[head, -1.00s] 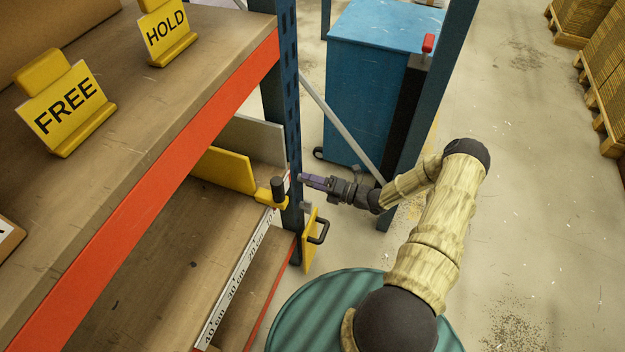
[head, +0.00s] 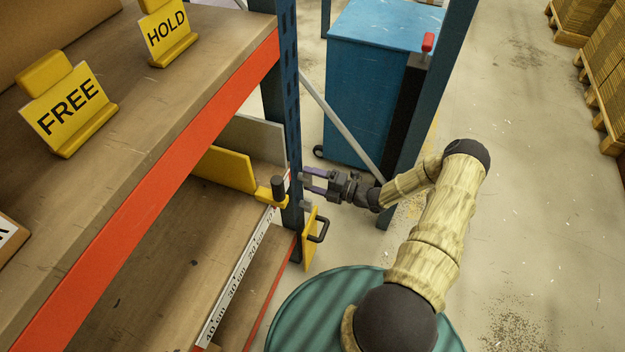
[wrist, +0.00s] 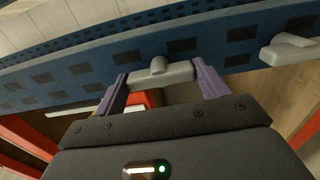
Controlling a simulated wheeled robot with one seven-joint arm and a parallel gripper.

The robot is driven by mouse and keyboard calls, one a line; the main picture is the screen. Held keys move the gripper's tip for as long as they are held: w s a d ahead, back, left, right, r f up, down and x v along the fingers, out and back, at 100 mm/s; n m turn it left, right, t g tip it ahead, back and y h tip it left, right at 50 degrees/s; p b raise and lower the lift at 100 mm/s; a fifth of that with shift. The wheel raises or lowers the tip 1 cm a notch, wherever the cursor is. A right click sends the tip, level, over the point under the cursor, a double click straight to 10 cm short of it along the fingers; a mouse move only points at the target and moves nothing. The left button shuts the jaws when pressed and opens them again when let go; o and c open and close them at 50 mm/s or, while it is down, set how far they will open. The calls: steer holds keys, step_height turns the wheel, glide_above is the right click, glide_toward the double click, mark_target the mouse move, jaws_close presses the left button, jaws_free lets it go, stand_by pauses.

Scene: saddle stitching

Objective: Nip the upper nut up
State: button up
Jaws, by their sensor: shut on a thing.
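The upper nut (wrist: 162,74) is a grey wing nut with a rounded hub on the blue perforated upright (wrist: 200,48). My gripper (wrist: 160,82) has its two purple fingers at the ends of the nut's wings, shut on it across its width. In the head view my gripper (head: 306,181) reaches from the right to the upright (head: 290,130), fingers one above the other. The lower nut (head: 304,206) is a small grey shape just below it. A second grey nut (wrist: 290,47) shows at the right of the wrist view, clear of my fingers.
A yellow plate with a black handle (head: 316,235) hangs just below my gripper. A yellow stop with a dark knob (head: 277,190) sits left of the upright on the shelf with a centimetre scale (head: 237,270). A blue cabinet (head: 365,80) and diagonal brace (head: 335,125) stand behind.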

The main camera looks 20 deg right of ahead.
steer(key=o, duration=1)
steer(key=shift+d, duration=0.1)
steer(key=b+v, duration=0.1)
steer(key=v, duration=1.6)
steer(key=shift+s+d, duration=0.1)
steer(key=shift+s, duration=0.05)
